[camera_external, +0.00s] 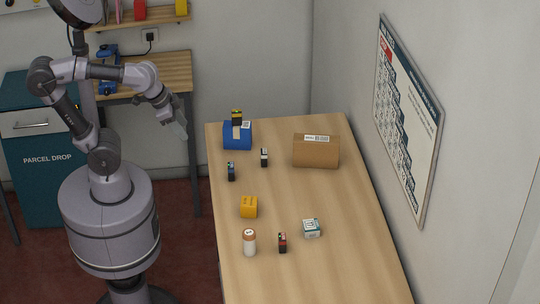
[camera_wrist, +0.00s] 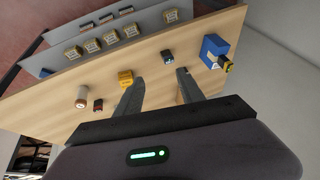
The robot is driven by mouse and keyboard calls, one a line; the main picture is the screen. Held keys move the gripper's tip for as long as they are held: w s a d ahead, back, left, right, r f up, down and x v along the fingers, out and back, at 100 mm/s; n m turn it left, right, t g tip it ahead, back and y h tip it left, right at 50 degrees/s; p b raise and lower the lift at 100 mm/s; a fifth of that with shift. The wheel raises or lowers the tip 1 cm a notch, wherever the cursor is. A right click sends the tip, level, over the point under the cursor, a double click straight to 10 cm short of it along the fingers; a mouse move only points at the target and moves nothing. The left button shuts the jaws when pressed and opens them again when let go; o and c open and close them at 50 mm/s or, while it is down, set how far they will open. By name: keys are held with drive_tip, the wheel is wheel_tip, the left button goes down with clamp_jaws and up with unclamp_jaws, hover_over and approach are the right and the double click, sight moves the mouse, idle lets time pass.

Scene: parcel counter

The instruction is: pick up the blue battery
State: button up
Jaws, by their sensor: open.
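The blue battery (camera_external: 231,171) is a small dark block with a blue top, upright on the counter in front of the blue box. It also shows in the wrist view (camera_wrist: 168,57), beyond the gap between my fingers. My gripper (camera_external: 181,127) is raised left of the counter, well apart from the battery. In the wrist view its two fingers (camera_wrist: 157,78) are spread, with nothing held between them.
The wooden counter (camera_external: 340,265) also holds a black-and-white battery (camera_external: 264,157), a red-and-black battery (camera_external: 282,242), an orange box (camera_external: 249,207), a white-and-copper cylinder (camera_external: 249,243), a white-teal box (camera_external: 311,228), a brown parcel (camera_external: 316,152) and a blue box (camera_external: 231,142) with a yellow-black battery (camera_external: 237,117).

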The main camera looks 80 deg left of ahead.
drive_tip(key=w+a+f+n+g+p, duration=0.1)
drive_tip(key=w+a+n+g, duration=0.2)
drive_tip(key=w+n, duration=0.65)
drive_tip(key=n+g+h, duration=0.2)
drive_tip(key=n, duration=0.6)
hover_over(231, 165)
drive_tip(key=a, duration=0.1)
wheel_tip(231, 165, down, 5)
wheel_tip(231, 165, down, 12)
drive_tip(key=b, duration=0.5)
drive_tip(key=shift+f, duration=0.25)
drive_tip(key=f+b, duration=0.1)
drive_tip(key=f, duration=0.1)
drive_tip(key=f+b, duration=0.3)
drive_tip(key=shift+d+f, duration=0.35)
drive_tip(key=shift+d, duration=0.05)
drive_tip(key=shift+r, duration=0.2)
drive_tip(key=shift+c, duration=0.3)
clamp_jaws()
